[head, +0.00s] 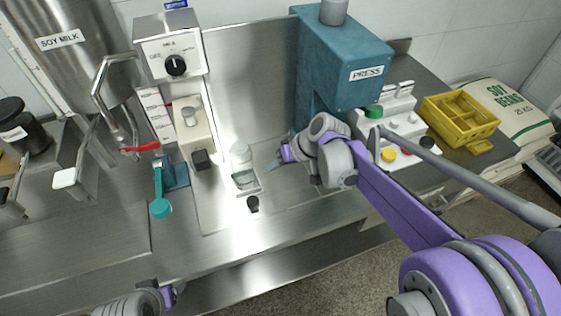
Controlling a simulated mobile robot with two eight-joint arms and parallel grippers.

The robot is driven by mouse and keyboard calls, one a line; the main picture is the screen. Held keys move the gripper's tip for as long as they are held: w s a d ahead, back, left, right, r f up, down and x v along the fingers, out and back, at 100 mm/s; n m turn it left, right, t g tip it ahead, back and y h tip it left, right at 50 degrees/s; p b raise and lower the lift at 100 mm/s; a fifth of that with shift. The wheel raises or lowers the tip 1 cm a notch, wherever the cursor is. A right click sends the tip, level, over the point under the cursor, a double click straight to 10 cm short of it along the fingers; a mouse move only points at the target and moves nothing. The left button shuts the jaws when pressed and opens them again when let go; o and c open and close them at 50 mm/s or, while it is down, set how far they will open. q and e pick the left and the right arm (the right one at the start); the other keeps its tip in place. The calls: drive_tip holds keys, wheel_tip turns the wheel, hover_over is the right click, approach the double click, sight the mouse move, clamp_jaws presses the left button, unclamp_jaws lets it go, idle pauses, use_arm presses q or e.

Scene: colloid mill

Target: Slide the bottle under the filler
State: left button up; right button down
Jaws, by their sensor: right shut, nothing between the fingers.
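A clear bottle (241,158) stands upright in a small pale tray (247,189) on the steel counter, right of the beige block. My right gripper (273,164) is shut and empty, just right of the bottle; I cannot tell whether it touches it. A white control box with a black dial (176,65) hangs above and left of the bottle. Below it is a beige block (193,130) with a silver cap and a black piece in front. I cannot tell which part is the filler. My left gripper (168,294) is only partly visible at the bottom edge.
A teal press (340,60) stands behind my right arm, with a white button panel (392,130) beside it. A red-handled tap (140,147) and teal lever (160,200) are left. A yellow crate (455,120) lies right. The front counter is clear.

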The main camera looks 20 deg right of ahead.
sight(235, 186)
drive_tip(key=shift+x, duration=1.55)
drive_tip(key=a, duration=0.9)
drive_tip(key=shift+s+a, duration=0.2)
drive_tip(key=shift+r, duration=0.1)
